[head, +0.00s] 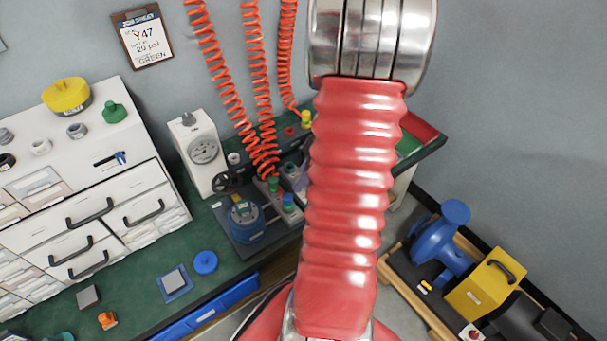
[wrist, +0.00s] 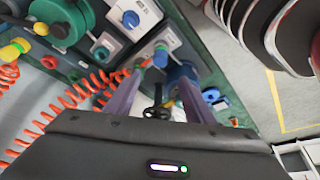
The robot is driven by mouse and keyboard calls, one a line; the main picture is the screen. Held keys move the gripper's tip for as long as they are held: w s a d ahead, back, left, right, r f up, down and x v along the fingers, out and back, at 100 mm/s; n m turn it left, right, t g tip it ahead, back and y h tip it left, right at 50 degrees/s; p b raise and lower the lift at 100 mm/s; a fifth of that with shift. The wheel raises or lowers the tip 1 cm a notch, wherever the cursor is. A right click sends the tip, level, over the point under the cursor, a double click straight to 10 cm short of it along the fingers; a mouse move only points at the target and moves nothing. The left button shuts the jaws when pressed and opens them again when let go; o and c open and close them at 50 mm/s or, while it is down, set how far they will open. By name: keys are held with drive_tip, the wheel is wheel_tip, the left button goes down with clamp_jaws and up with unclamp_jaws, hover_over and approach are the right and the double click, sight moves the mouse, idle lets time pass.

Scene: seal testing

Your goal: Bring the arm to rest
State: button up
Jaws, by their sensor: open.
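My gripper (wrist: 158,88) shows in the wrist view as two grey-purple fingers standing apart, with nothing held between them. Beyond the fingers are a blue-capped fitting (wrist: 161,56) and a dark handwheel (wrist: 157,112) on the bench. In the head view my red ribbed arm rises through the middle of the picture and hides most of the gripper. The handwheel (head: 226,182) shows left of the arm, beside a blue round fixture (head: 245,222). I cannot tell how far the fingers are from these parts.
Coiled orange hoses (head: 258,80) hang down to the bench close to my arm. A white gauge stand (head: 200,152) and a drawer cabinet (head: 85,190) stand to the left. A pallet with a blue pump (head: 440,245) and a yellow box (head: 490,282) lies at lower right.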

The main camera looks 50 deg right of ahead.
idle(0.5)
drive_tip(key=a+r+m, duration=0.1)
drive_tip(key=a+r, duration=0.7)
drive_tip(key=a, duration=0.3)
drive_tip(key=s+a+r+m+t+h, duration=0.1)
drive_tip(key=a+r+m, duration=0.1)
drive_tip(key=a+r, duration=0.6)
drive_tip(key=s+a+r+m, duration=0.1)
drive_tip(key=a+r, duration=0.7)
drive_tip(key=a, duration=0.7)
drive_tip(key=shift+s+m+t+h, duration=0.25)
drive_tip(key=shift+m+t+h, duration=0.05)
drive_tip(key=shift+m+h, duration=0.1)
drive_tip(key=shift+r, duration=0.1)
drive_tip(key=shift+c, duration=0.7)
